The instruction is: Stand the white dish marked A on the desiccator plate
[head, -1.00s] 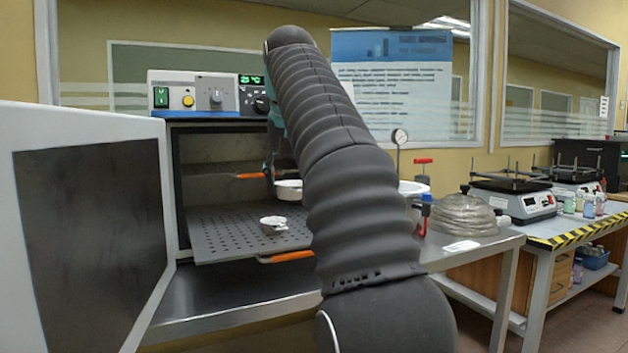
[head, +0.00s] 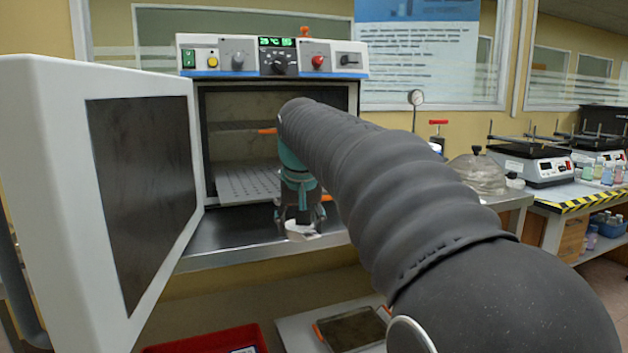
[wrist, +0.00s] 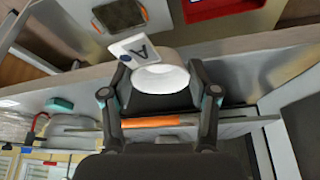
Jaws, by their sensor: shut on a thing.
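My gripper (head: 299,212) is shut on a white dish (head: 303,232) in front of the open oven, above the front edge of the steel bench. In the wrist view, the dish (wrist: 160,78) sits between the fingertips (wrist: 156,84), with a tag marked A (wrist: 138,49) on it. The desiccator plate cannot be made out; my arm covers much of the bench to the right of the oven. A clear domed glass lid (head: 478,173) stands on the bench beyond my arm.
The oven (head: 270,62) has its door (head: 105,190) swung wide open at left. A perforated shelf (head: 247,184) is inside it. Below the bench are a red bin (head: 215,343) and a dark pad (head: 352,329). Hotplates (head: 540,160) stand on the right-hand table.

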